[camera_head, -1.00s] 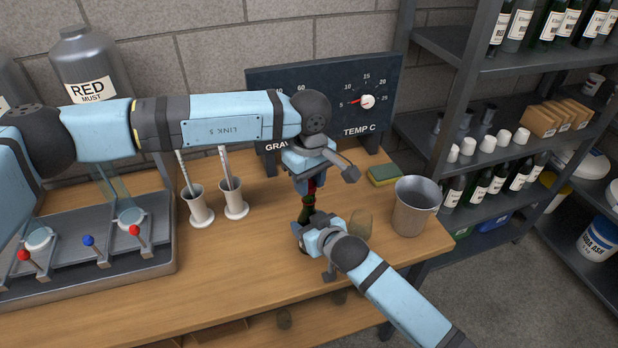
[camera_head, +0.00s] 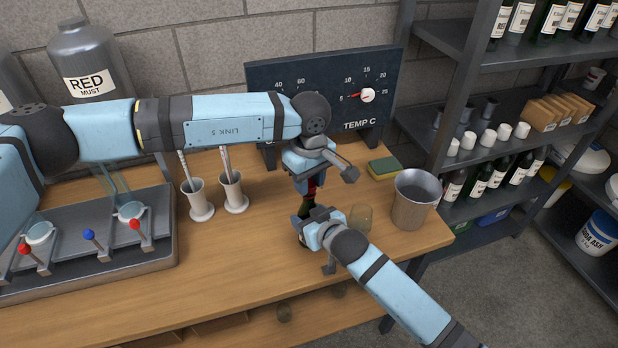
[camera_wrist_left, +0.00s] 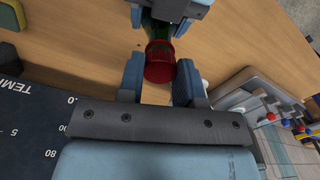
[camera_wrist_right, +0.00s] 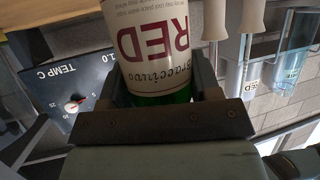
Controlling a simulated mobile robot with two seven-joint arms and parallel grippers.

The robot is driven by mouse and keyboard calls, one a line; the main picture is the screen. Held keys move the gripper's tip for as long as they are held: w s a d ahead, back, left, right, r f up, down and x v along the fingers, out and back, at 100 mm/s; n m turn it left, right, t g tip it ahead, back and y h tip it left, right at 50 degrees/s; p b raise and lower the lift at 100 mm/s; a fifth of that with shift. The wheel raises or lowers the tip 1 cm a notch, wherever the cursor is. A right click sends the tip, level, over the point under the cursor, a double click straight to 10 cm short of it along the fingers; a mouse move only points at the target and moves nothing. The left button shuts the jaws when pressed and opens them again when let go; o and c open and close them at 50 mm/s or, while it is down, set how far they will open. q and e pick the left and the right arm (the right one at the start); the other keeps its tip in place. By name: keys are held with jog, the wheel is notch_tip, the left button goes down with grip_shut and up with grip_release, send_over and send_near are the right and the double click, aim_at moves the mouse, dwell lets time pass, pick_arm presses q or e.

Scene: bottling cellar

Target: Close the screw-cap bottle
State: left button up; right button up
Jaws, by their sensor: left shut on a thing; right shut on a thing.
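The green bottle (camera_head: 306,206) stands on the workbench in the head view, mostly hidden by my grippers. My right gripper (camera_head: 311,226) is shut on its body. In the right wrist view the bottle's white label (camera_wrist_right: 155,45) reads RED and fills the space between the fingers. The red cap (camera_wrist_left: 160,64) sits at the bottle's neck in the left wrist view. My left gripper (camera_wrist_left: 158,84) is shut on the cap from above; in the head view this gripper (camera_head: 312,186) is directly above the right one. Whether the cap is fully seated cannot be seen.
A clear glass (camera_head: 360,219) stands close right of my right gripper, with a metal bucket (camera_head: 412,205) and a sponge (camera_head: 384,168) beyond. Two white cylinder stands (camera_head: 201,208) are to the left. A gauge board (camera_head: 290,120) stands behind.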

pick_arm(q)
jog(key=shift+f, duration=0.4)
jog(key=m, duration=0.3)
jog(key=shift+m, duration=0.4)
jog(key=m, duration=1)
jog(key=shift+m, duration=0.4)
jog(key=m, duration=0.4)
jog(key=shift+m, duration=0.4)
jog(key=o, duration=0.9)
jog(key=shift+r, duration=0.1)
